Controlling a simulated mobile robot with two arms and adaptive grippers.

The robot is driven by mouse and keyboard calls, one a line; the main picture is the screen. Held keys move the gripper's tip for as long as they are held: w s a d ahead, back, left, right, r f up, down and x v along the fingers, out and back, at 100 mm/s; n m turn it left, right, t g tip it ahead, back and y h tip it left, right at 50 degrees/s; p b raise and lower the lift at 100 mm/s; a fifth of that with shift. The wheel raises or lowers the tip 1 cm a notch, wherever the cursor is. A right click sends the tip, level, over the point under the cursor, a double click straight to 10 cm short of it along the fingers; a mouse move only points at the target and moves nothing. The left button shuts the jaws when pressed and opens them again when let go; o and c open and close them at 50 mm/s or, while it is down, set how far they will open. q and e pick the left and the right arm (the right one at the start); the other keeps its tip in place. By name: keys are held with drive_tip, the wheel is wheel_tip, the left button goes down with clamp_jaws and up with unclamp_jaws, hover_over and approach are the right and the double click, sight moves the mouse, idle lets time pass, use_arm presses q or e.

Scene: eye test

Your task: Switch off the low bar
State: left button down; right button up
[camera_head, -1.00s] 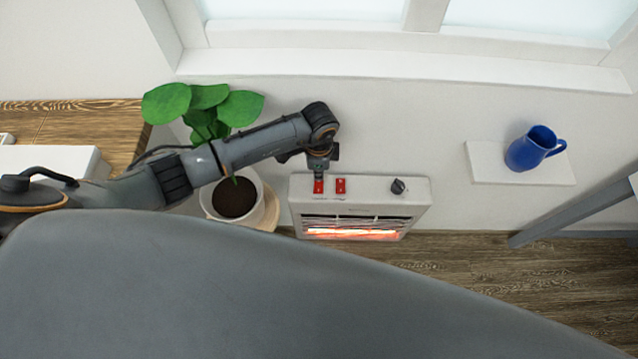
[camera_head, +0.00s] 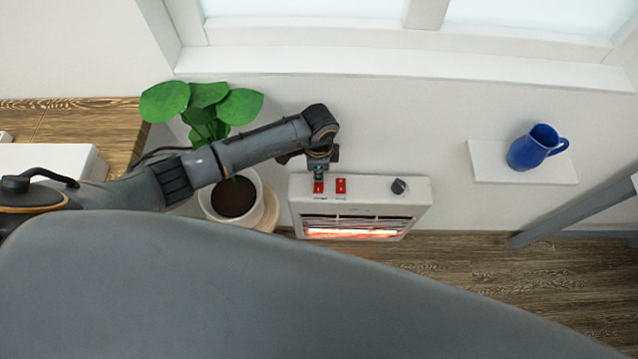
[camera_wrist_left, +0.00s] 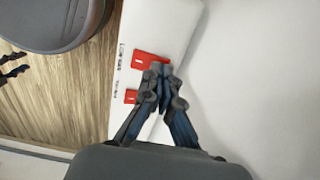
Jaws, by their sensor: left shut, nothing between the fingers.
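A white heater (camera_head: 365,190) stands against the wall, with an orange glow behind its front grille. Two red switches sit on its top: the left switch (camera_head: 318,187) and the right switch (camera_head: 341,186). My left gripper (camera_head: 319,177) is shut and empty, its fingertips pointing down at the left switch. In the left wrist view the shut fingertips (camera_wrist_left: 161,68) overlap the edge of the left switch (camera_wrist_left: 148,60); I cannot tell whether they touch it. The right switch (camera_wrist_left: 131,96) is beside the fingers there. Small labels by the switches are too small to read surely.
A dark dial (camera_head: 399,186) is on the heater's right. A potted plant (camera_head: 234,198) stands close on its left, under my arm. A blue jug (camera_head: 534,147) stands on a white wall shelf (camera_head: 490,168).

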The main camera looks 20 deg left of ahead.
use_arm(q)
drive_tip(key=shift+f+b, duration=0.3)
drive_tip(key=shift+f, duration=0.2)
drive_tip(key=shift+r, duration=0.15)
wheel_tip(320, 180, up, 7)
drive_tip(key=p, duration=0.7)
idle(0.7)
